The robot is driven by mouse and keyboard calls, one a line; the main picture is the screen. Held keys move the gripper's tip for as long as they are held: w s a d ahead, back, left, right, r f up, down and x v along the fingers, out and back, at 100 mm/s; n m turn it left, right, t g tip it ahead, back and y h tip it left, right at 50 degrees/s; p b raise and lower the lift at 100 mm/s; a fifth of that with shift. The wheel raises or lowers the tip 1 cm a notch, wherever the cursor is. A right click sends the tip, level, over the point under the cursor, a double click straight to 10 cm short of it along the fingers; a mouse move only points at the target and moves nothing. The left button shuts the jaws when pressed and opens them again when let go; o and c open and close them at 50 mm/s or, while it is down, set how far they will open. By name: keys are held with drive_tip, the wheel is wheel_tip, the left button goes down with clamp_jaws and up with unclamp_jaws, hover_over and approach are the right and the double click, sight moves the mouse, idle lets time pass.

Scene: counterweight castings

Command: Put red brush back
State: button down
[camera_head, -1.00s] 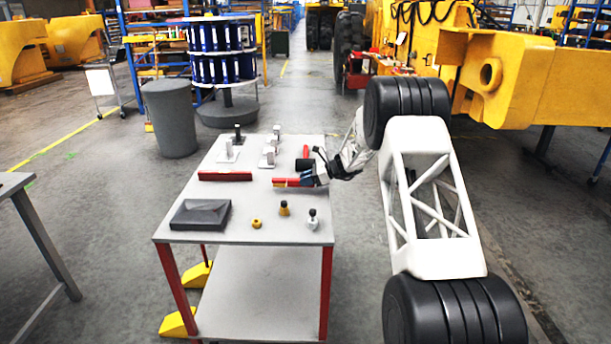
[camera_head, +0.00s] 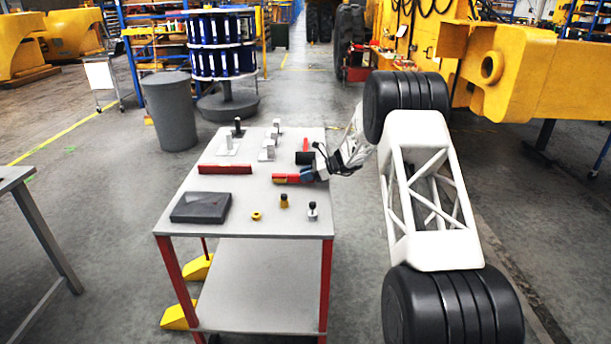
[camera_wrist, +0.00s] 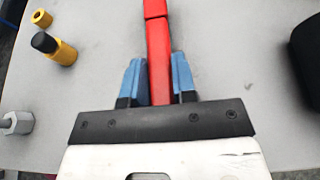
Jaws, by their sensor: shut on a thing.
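The red brush (camera_head: 285,178) is at the right side of the grey table, with its length pointing left in the head view. My gripper (camera_head: 305,176) reaches in from the table's right edge and is shut on the brush's right end. In the wrist view the red brush (camera_wrist: 157,40) runs up between the two blue fingers of my gripper (camera_wrist: 157,78). Its far end leaves the top of the picture, so its bristles are hidden there. I cannot tell whether the brush touches the tabletop.
A long red bar (camera_head: 225,169) lies left of the brush. A black-headed tool with a red handle (camera_head: 305,157) lies behind it. A dark tray (camera_head: 200,207), yellow ring (camera_head: 256,216) and small knobbed pieces (camera_head: 284,201) stand in front. Grey blocks (camera_head: 268,150) are at the back.

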drive_tip(key=shift+f, duration=0.5)
drive_tip(key=c, duration=0.8)
unclamp_jaws()
drive_tip(key=shift+c, duration=0.2)
drive_tip(key=shift+d, duration=0.15)
drive_tip(key=shift+v, duration=3.8)
drive_tip(key=shift+r, duration=0.1)
drive_tip(key=shift+r, duration=0.1)
